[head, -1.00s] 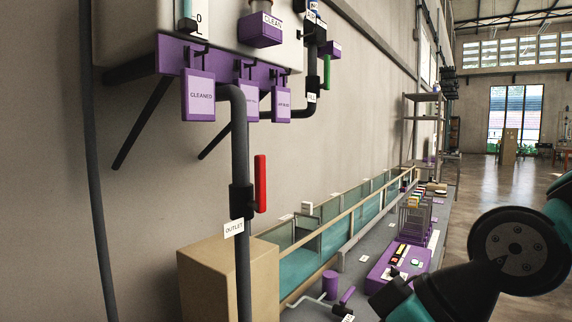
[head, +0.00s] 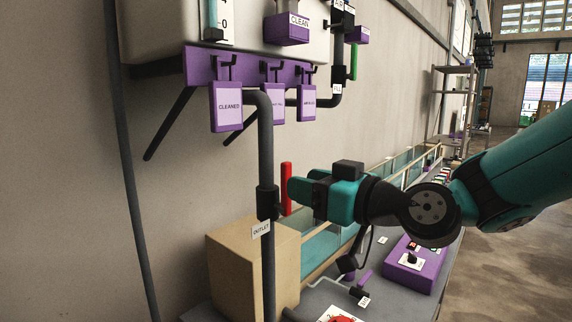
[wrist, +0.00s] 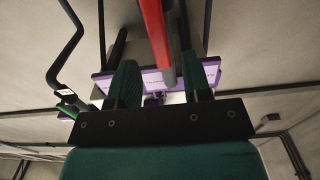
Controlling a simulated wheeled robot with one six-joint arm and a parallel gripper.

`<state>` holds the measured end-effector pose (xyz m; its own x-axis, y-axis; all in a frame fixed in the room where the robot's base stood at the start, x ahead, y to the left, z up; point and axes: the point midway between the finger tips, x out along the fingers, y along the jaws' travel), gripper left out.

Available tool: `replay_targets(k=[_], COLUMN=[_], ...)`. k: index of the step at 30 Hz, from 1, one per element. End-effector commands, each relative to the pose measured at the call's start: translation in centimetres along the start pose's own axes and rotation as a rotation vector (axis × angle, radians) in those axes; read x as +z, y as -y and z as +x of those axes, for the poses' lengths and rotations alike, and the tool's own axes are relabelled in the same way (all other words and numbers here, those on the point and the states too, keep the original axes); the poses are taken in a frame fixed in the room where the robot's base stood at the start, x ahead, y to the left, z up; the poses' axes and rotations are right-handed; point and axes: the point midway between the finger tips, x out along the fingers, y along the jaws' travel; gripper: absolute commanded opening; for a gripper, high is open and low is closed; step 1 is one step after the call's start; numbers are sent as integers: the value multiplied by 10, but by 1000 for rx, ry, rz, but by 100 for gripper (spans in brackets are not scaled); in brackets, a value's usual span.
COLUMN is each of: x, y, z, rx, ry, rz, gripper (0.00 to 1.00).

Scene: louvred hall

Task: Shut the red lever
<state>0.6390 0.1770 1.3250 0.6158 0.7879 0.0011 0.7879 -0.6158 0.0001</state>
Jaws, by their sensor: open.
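The red lever (head: 286,188) stands upright beside the valve on the dark outlet pipe (head: 266,150), above the OUTLET label (head: 262,230). My gripper (head: 296,190) is at the lever's right side in the head view, pointing left, its fingertips very near the lever. In the wrist view the lever (wrist: 155,35) appears between the two open fingers (wrist: 162,80), a little nearer the right one. Whether either finger touches it cannot be told.
CLEANED (head: 229,106) and other purple tags hang from a purple rail above. A green lever (head: 354,62) is on another pipe behind. A purple control box (head: 415,265) sits on the bench at right.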

Motion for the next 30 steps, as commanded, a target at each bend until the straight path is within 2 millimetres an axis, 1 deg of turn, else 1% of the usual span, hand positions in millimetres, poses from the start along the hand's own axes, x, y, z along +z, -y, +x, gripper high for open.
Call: replay_targets(k=[1,6,7,11,21,27,29,30], x=[-5,-3,0,0,0,0,0,0], y=[1,0,0,0,0,0,0,0], z=[8,29,28,29,45,45,45,45], rx=[-4,-1,0,-1,-1,0,0,0], ry=[3,2,1,1,1,1,1,1], rz=[2,1,0,0,0,0,0,0], gripper=[45,45,45,45,45,45,31,22])
